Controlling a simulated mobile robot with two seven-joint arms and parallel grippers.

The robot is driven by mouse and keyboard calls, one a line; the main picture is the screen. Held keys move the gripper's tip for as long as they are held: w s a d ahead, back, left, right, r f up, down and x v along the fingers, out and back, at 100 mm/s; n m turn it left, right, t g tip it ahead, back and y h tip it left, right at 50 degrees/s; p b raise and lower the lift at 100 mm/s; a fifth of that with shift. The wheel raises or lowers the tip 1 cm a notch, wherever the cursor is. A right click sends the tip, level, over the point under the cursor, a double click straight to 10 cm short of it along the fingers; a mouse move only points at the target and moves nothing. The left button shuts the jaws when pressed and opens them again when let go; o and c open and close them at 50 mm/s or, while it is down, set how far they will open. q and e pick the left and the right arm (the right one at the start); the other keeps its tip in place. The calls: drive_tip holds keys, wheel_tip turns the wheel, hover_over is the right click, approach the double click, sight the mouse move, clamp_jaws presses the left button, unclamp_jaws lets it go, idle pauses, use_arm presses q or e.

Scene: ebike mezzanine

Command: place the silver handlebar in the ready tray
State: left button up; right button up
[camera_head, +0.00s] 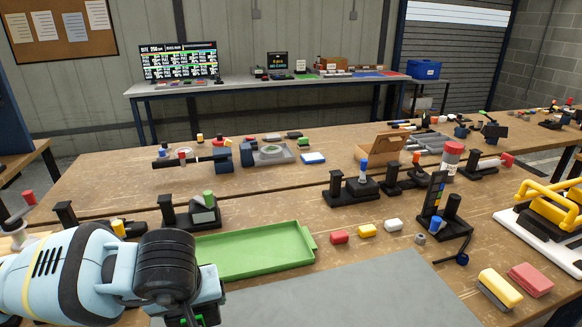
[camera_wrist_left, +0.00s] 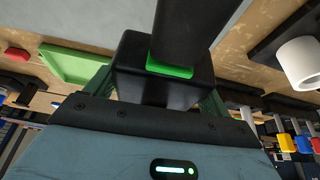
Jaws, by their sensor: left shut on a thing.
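The green tray (camera_head: 262,250) lies on the near bench, flat and empty, and I take it to be the ready tray. Its green edge also shows in the left wrist view (camera_wrist_left: 78,66). My left gripper (camera_head: 192,316) is low in the head view, just in front of the tray's left part, with its tips cut off by the frame. I cannot pick out the silver handlebar with certainty. My right gripper is not in view.
A grey mat (camera_head: 350,295) lies bare in front of the tray. Red, yellow and white blocks (camera_head: 366,230) sit right of it. Black stands (camera_head: 352,188) line up behind, with a black rack (camera_head: 445,215) at right. Sponges (camera_head: 500,289) lie front right.

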use_arm(q)
drive_tip(key=shift+w+a+r+m+h, duration=0.3)
drive_tip(key=shift+a+r+m, duration=0.15)
drive_tip(key=shift+a+m, duration=0.2)
drive_tip(key=shift+w+a+r+m+h, duration=0.15)
drive_tip(key=shift+w+a+r+m, duration=0.15)
drive_tip(key=shift+a+r+m, duration=0.3)
drive_tip(key=shift+w+a+r+m+h, duration=0.25)
drive_tip(key=shift+w+a+r+m, duration=0.1)
drive_tip(key=shift+a+m, duration=0.3)
